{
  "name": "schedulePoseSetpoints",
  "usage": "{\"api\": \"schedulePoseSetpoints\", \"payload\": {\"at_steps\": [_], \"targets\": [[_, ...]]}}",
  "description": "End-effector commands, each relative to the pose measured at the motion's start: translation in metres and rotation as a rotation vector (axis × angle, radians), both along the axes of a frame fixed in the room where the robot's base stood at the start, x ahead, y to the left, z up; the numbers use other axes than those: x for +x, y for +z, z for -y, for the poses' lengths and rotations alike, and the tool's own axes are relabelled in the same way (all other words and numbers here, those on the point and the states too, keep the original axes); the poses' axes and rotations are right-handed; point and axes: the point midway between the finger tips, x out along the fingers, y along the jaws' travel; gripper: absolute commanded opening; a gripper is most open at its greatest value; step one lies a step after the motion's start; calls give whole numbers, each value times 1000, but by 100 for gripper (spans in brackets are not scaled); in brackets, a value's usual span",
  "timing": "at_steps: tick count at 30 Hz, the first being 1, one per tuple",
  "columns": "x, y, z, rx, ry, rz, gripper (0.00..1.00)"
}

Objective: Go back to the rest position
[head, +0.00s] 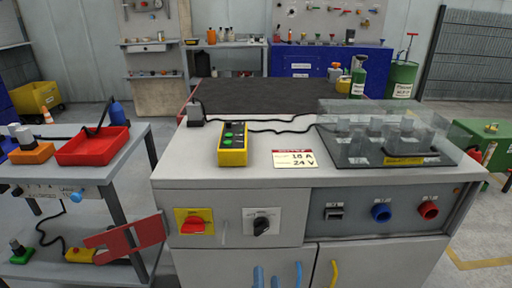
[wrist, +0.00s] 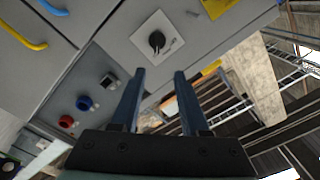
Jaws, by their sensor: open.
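My gripper (wrist: 160,75) is open and empty in the wrist view, its two blue-grey fingers apart. The black rotary knob (wrist: 157,41) on its white plate lies beyond the fingertips, apart from them. In the head view, blue fingertips (head: 266,277) show at the bottom edge, in front of the cabinet and below the black knob (head: 262,226). The red rotary switch (head: 194,226) on a yellow plate is left of that knob. The rest of my arm is out of view.
The grey cabinet (head: 230,182) carries a yellow button box (head: 233,145) and a clear cover (head: 385,133). Blue (head: 299,274) and yellow (head: 333,273) door handles stick out below. A shelf cart with a red tray (head: 93,146) stands left; floor shows at right.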

Motion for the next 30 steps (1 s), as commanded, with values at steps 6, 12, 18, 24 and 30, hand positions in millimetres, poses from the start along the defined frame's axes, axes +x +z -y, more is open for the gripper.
{"api": "schedulePoseSetpoints", "payload": {"at_steps": [6, 12, 18, 24, 30], "targets": [[31, 116, -16, -182, 35, 186, 45], [29, 270, -33, -438, -9, 424, 45], [-14, 394, -37, -631, -143, 617, 45], [-75, 480, -30, -737, -312, 758, 45], [-81, 535, -28, -750, -335, 762, 45]]}}
